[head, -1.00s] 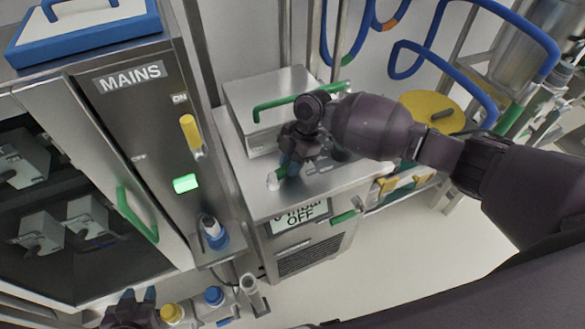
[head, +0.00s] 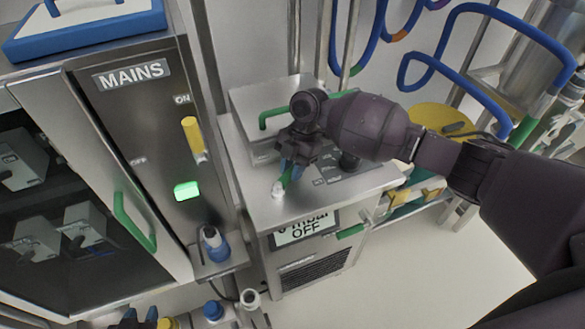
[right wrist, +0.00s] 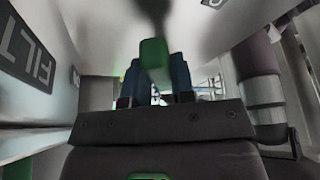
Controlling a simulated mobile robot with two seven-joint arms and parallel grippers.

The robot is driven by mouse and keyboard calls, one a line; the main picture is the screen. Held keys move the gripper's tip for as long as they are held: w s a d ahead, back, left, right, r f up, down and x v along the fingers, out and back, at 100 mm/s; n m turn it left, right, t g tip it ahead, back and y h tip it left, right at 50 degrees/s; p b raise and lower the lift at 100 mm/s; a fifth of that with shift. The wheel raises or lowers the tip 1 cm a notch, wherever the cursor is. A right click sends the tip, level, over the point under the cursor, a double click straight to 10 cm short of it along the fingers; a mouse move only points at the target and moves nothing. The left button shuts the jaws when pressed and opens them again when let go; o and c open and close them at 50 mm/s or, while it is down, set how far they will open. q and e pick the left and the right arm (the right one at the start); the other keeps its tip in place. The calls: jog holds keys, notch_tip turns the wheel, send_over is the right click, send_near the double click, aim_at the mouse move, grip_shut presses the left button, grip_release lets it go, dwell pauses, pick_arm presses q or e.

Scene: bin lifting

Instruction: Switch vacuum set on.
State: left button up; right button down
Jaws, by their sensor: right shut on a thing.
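The vacuum set (head: 262,210) is a steel cabinet with a sloped top. Its front display (head: 304,229) reads "mbar" and "OFF"; the first digit is partly unclear. A green switch handle (head: 286,178) with a pale end stands on its top near the left front. My right gripper (head: 291,170) is shut on this handle, with blue fingers on either side. The right wrist view shows the green handle (right wrist: 155,62) between the two fingers.
A MAINS cabinet (head: 140,118) stands at left, with a yellow handle (head: 193,136) pointing toward ON and a lit green lamp (head: 187,190). Blue hoses (head: 440,72) hang behind. The floor at front right is clear.

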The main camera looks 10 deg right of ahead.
jog(key=c, duration=1)
grip_release()
jog(key=shift+o, duration=0.2)
jog(key=shift+r, duration=0.1)
jog(key=v, duration=1)
jog(key=shift+d+r, duration=0.15)
jog(key=shift+r, duration=0.2)
jog(key=shift+w, duration=0.1)
jog(key=shift+c, duration=0.3)
